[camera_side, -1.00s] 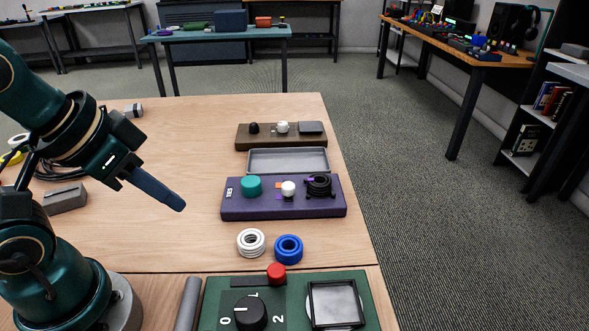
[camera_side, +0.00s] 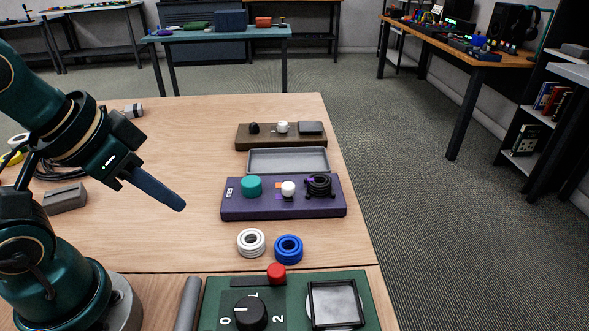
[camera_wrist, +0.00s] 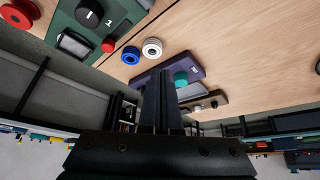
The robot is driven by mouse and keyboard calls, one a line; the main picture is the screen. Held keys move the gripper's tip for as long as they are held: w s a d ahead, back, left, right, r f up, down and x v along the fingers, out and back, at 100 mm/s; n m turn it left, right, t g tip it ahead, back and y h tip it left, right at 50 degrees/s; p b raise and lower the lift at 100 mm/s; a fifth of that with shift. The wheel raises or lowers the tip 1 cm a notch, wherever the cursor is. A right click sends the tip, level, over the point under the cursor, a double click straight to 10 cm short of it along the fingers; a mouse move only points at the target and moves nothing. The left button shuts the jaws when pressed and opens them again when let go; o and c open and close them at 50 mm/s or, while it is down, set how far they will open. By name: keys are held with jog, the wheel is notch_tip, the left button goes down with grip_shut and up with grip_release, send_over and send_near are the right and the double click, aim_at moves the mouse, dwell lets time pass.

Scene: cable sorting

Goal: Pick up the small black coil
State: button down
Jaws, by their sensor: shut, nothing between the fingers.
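My gripper (camera_side: 178,204) is shut and empty, above the table to the left of the panel and well apart from the coil. In the wrist view my gripper's fingers (camera_wrist: 162,90) are together and cover part of the purple panel (camera_wrist: 190,68); the coil is hidden there.
A white coil (camera_side: 251,243) and a blue coil (camera_side: 288,249) lie in front of the panel. A grey tray (camera_side: 288,160) and a brown panel (camera_side: 281,142) lie behind it. A green panel (camera_side: 214,310) with a red button (camera_side: 276,273) is at the front. The table's middle is clear.

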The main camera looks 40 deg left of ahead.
jog(key=c, duration=0.5)
grip_release()
